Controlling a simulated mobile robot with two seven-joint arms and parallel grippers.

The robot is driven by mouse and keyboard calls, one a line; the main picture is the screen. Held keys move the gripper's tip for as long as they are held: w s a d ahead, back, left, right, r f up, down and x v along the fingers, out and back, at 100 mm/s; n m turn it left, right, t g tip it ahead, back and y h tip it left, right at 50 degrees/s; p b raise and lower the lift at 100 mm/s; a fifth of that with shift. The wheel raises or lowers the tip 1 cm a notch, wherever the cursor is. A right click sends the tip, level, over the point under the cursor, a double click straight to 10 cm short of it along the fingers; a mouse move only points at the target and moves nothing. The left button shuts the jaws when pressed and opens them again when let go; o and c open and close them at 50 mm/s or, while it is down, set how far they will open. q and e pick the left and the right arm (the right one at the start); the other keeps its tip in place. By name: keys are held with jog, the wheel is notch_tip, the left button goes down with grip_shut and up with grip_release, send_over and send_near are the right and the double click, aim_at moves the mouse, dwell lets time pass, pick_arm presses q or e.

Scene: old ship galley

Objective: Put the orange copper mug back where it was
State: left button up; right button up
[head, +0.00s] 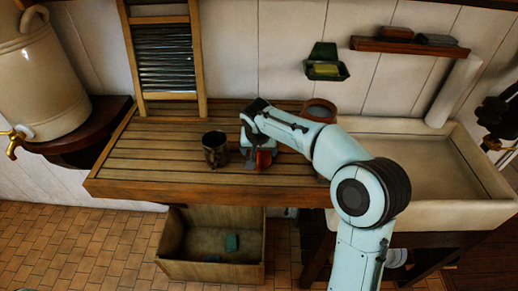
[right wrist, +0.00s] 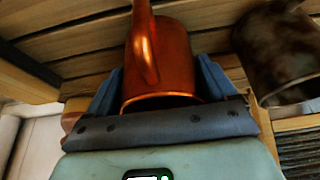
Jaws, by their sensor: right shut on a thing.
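The orange copper mug (head: 265,160) is at the middle of the slatted wooden counter, mostly covered by my right gripper (head: 257,157) in the head view. In the right wrist view the copper mug (right wrist: 172,65) sits between the two blue fingers of my right gripper (right wrist: 162,88), its handle toward the top. The gripper is shut on it. I cannot tell whether the mug touches the slats or is just above them. My left gripper is in neither view.
A dark, worn mug (head: 215,149) stands on the slatted counter (head: 150,150) just left of my right gripper. A brown round pot (head: 319,110) is behind my right arm. A stone sink (head: 430,160) lies to the right. The counter's left part is clear.

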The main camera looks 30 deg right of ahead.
jog(key=shift+f, duration=0.15)
jog(key=o, duration=0.9)
jog(key=shift+r, duration=0.35)
jog(key=v, duration=1.1)
jog(key=shift+s+a+r, duration=0.1)
jog(key=shift+s+r, duration=0.1)
jog(key=shift+r, duration=0.1)
